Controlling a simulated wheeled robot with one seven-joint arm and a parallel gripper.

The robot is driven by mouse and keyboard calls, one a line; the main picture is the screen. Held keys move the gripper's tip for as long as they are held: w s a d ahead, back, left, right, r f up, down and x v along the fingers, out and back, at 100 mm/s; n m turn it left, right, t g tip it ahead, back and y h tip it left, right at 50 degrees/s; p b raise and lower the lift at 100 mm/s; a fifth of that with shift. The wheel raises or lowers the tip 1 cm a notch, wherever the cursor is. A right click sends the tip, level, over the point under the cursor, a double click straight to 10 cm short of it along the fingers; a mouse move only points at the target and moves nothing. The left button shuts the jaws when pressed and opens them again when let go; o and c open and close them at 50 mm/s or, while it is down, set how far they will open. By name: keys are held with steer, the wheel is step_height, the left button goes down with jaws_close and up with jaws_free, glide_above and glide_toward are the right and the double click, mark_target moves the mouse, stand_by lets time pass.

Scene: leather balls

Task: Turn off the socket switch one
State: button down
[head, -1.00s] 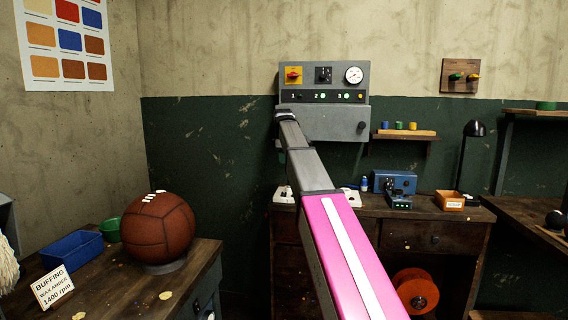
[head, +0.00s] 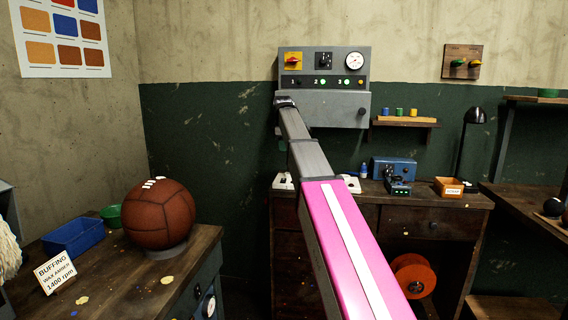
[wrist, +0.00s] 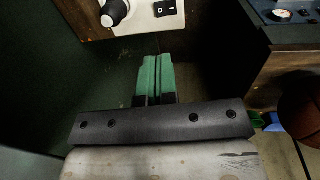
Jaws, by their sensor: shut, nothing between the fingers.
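My gripper (wrist: 154,78) shows in the wrist view with its green fingers shut and empty. In that view a white plate with a black rocker switch (wrist: 165,8) and a black-and-white knob (wrist: 114,12) sits on wood beyond the fingertips, apart from them. I cannot read a number by the rocker. In the head view my arm reaches toward the back wall and hides my fingers. White fittings (head: 351,184) lie on the back bench, partly behind my arm. A grey wall panel (head: 322,104) carries a rotary switch (head: 293,61), a gauge and numbered lamps; two glow green.
A brown leather ball (head: 158,218) sits on the left bench (head: 190,272) beside a blue tray (head: 72,238). A blue box (head: 393,168), an orange box (head: 448,186) and a black lamp (head: 475,117) stand on the back bench. A small shelf (head: 405,122) is above.

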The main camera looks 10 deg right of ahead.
mark_target(284, 179)
steer(key=f, duration=0.4)
steer(key=w+f, duration=0.1)
steer(key=f, duration=0.8)
steer(key=shift+w+d+f, duration=0.15)
steer(key=shift+w+d, duration=0.1)
